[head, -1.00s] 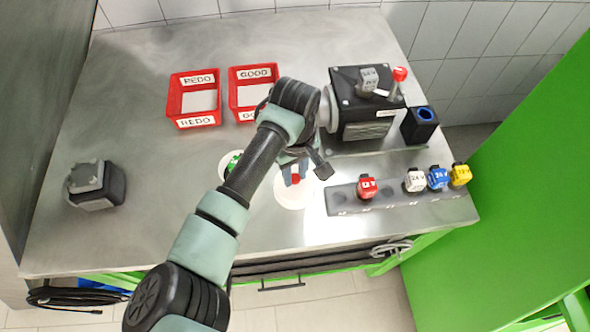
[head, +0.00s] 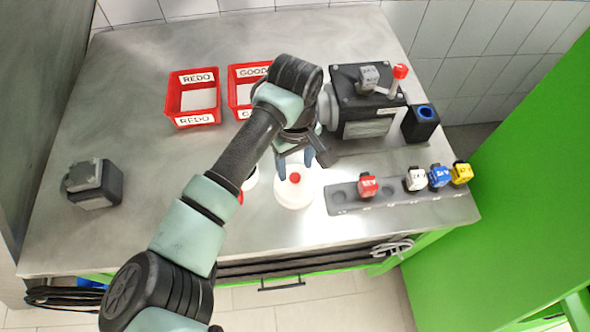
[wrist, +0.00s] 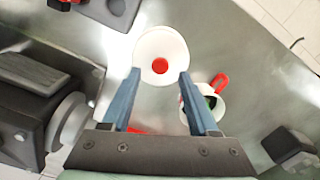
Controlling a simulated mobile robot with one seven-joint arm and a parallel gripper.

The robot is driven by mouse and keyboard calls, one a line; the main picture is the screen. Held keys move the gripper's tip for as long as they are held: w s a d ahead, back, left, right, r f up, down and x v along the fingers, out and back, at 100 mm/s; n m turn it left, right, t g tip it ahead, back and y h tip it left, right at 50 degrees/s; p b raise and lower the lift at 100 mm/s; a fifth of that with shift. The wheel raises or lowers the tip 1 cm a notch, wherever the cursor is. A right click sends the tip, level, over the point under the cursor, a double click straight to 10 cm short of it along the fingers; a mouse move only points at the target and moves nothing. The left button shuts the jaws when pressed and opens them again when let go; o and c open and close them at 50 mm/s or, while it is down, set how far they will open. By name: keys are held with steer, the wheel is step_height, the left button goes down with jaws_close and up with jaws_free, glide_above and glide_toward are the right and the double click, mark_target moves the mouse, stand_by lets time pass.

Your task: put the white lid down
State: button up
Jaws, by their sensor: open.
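The white lid (head: 294,194) with its red knob lies on the metal table, left of the grey socket strip. In the wrist view the lid (wrist: 160,42) is flat and whole, beyond my fingertips. My gripper (head: 295,168) is open and empty, just behind and above the lid, apart from the knob. In the wrist view my gripper (wrist: 160,74) shows two blue fingers spread wide with nothing between them. A white pot (wrist: 207,112) with a red handle and something green inside stands beside the lid; my arm mostly hides it in the head view.
Red REDO (head: 194,120) and GOOD (head: 245,72) trays stand at the back. A black pump unit (head: 368,128) stands close to my gripper's right. The grey strip (head: 390,190) holds several coloured blocks.

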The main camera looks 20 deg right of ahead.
mark_target(295, 176)
step_height(295, 176, up, 9)
steer(key=b, duration=0.1)
steer(key=shift+b, duration=0.4)
steer(key=shift+f, duration=0.1)
